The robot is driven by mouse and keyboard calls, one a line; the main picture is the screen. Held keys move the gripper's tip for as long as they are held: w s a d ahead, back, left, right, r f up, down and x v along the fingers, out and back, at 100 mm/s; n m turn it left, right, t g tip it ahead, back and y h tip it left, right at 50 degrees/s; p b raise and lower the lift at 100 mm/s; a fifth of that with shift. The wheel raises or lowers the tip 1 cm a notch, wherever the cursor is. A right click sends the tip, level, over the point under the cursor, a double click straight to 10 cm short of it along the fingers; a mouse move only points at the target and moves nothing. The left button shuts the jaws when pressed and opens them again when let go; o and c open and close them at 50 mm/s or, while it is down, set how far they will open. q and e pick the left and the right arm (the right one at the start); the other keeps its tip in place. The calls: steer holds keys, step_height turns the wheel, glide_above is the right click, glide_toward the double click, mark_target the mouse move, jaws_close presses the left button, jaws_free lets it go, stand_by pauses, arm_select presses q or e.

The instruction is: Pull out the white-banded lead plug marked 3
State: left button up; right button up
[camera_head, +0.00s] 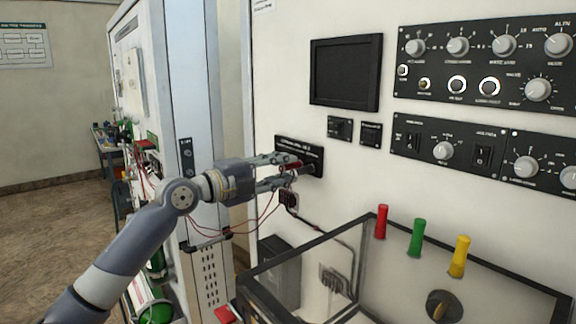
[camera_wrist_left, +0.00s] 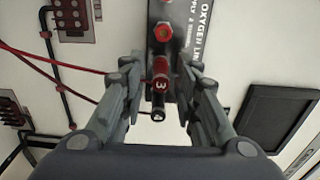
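A black plate lettered "OXYGEN LINE" (camera_head: 312,150) is on the white panel, and it also shows in the wrist view (camera_wrist_left: 183,50). A red plug marked 3 (camera_wrist_left: 160,85) shows in the wrist view, with a dark end below it. In the head view its red body (camera_head: 291,165) lies between my left gripper's fingers. I cannot clearly make out a white band. My left gripper (camera_head: 285,170) has its fingers on either side of the plug, with a visible gap on each side in the wrist view (camera_wrist_left: 158,72). My right gripper is not in view.
A red hex fitting (camera_wrist_left: 163,33) is above the plug on the plate. Thin red leads (camera_wrist_left: 62,68) run left of the gripper. Below is a clear box with a black frame (camera_head: 300,250), near red, green (camera_head: 416,238) and yellow handles. A dark screen (camera_head: 345,73) is above right.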

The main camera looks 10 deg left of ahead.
mark_target(281, 169)
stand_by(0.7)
arm_select(q)
steer(key=shift+b, duration=0.5)
jaws_close()
stand_by(0.4)
steer(key=shift+b+v, duration=0.55)
steer(key=shift+v, duration=0.6)
steer(key=shift+b+v, duration=0.7)
steer(key=shift+v, duration=0.65)
